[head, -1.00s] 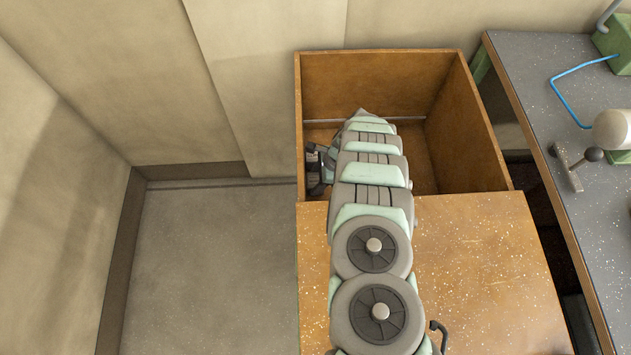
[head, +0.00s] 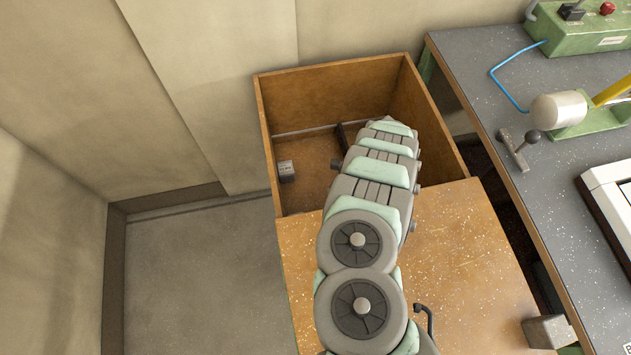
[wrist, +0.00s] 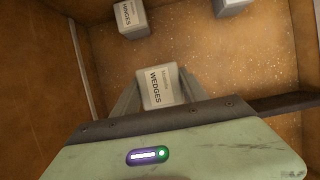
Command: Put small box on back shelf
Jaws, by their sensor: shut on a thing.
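A small pale box labelled "WEDGES" (wrist: 157,88) sits between the two fingers of my gripper (wrist: 158,92) in the wrist view. My gripper is shut on it, over the brown floor of the wooden bin (head: 327,92). I cannot tell how far the box is above that floor. In the head view my arm hides the gripper's fingers and the held box. The back shelf cannot be made out in either view.
A grey box (head: 287,171) shows by the bin's left wall. A grey speckled bench (head: 470,75) with a green device (head: 582,32) stands right.

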